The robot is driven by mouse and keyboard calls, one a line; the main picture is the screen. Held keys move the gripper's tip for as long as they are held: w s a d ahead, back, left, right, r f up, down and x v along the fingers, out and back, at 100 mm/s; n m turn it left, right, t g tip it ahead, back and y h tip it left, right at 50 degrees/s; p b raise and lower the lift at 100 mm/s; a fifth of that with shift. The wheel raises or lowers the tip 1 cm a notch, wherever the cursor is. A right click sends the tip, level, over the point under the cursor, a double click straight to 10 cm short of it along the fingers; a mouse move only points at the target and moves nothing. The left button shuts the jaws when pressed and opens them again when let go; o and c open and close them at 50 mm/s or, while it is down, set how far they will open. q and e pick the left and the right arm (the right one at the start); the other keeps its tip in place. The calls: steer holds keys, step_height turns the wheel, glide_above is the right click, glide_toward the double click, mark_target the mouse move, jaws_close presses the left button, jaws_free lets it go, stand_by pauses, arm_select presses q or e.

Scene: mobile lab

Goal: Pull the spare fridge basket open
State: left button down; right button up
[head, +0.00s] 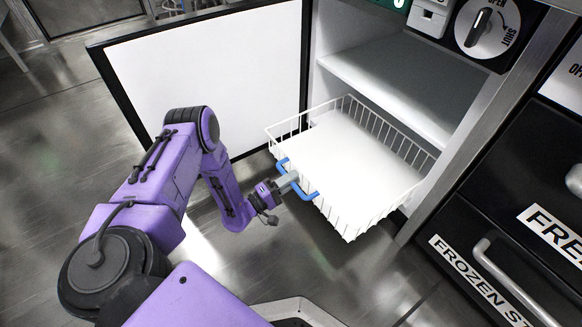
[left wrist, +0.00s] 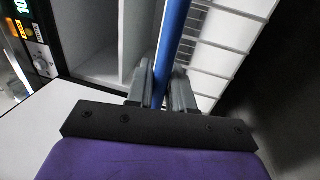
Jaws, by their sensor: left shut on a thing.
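The fridge basket (head: 372,160) is a white wire basket with a white flat bottom, and it sticks out of the open fridge in the head view. Its blue handle (head: 307,194) is on the front side, facing my arm. My left gripper (head: 290,181) is shut on the blue handle. In the left wrist view the handle (left wrist: 172,45) runs between the two grey fingers (left wrist: 162,88), with the white basket wires (left wrist: 215,60) behind it. The fingers hide part of the handle. My right gripper is not in view.
The fridge door (head: 205,75) stands open on the left. A shelf (head: 395,80) is above the basket. A dial with OPEN and SHUT marks (head: 488,28) is at the top right. Black freezer drawers (head: 500,225) with metal handles are at the right. Floor is clear below the basket.

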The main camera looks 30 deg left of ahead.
arm_select(q)
steer(key=shift+s+a, duration=0.2)
steer(key=shift+s, duration=0.3)
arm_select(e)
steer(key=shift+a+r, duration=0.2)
arm_select(q)
steer(key=c, duration=1.1)
jaws_free()
steer(key=shift+s+a, duration=0.1)
steer(key=p+v, duration=0.2)
steer(key=v, duration=0.8)
steer(key=shift+s+p, duration=0.15)
steer(key=shift+p, duration=0.15)
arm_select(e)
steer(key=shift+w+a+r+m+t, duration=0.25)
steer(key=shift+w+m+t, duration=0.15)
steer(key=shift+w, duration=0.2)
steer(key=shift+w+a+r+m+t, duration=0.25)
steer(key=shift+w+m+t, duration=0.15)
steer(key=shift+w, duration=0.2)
